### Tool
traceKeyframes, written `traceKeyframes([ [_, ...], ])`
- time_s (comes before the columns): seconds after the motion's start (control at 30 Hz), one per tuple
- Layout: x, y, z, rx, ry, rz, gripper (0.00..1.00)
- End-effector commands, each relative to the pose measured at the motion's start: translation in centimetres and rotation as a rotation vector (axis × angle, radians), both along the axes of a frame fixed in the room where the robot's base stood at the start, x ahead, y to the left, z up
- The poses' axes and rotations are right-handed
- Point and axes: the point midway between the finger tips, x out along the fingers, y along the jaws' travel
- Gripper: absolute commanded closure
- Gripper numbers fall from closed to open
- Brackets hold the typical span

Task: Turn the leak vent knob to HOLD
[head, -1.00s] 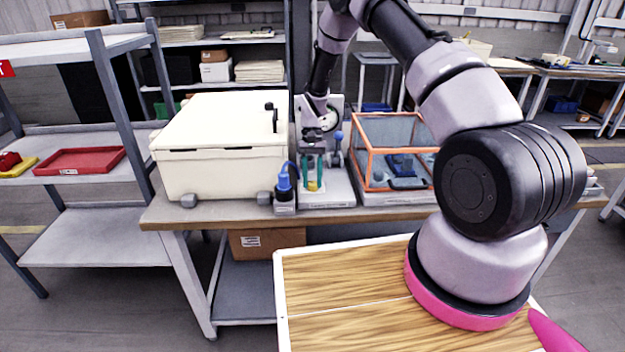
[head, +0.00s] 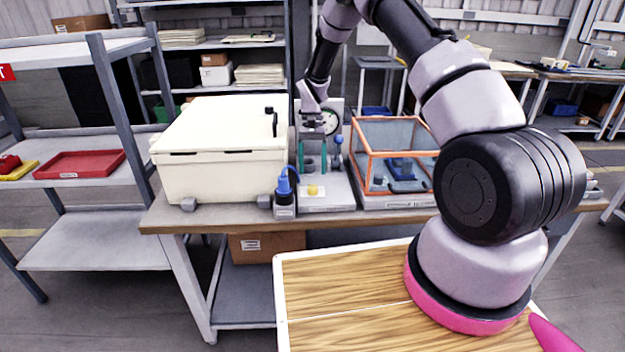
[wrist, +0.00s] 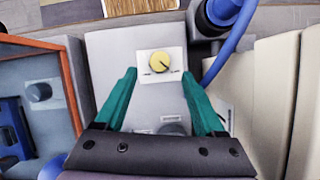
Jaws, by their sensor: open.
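The yellow leak vent knob (head: 312,190) sits on a white label plate on the grey fixture base (head: 340,192). In the wrist view the knob (wrist: 164,64) shows a dark pointer line toward its lower right; the label marks are too small to read. My gripper (head: 312,170) has teal fingers and hangs above and behind the knob, apart from it. In the wrist view my gripper (wrist: 158,85) is open, with one finger on each side of the plate and nothing between the tips.
A blue fitting with a hose (head: 285,188) stands just left of the base. The large cream box (head: 225,160) is further left. An orange-framed clear case (head: 395,155) stands to the right. A dial gauge (head: 330,121) and a blue-knobbed lever (head: 339,140) are behind.

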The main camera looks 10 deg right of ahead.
Motion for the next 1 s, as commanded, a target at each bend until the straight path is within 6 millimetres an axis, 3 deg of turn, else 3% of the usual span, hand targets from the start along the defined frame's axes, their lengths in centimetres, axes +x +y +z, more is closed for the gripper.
traceKeyframes([
  [0.1,1.0,-0.2,2.2,0.000,-0.003,-0.001,0.29],
  [0.3,1.9,-0.3,4.4,-0.001,-0.001,-0.001,0.29],
  [0.77,2.0,-0.4,5.4,0.001,-0.006,-0.002,0.29],
  [0.87,2.0,-0.8,7.6,0.008,-0.036,-0.006,0.29],
  [1.0,1.3,-1.8,13.6,0.029,-0.121,-0.018,0.29],
])
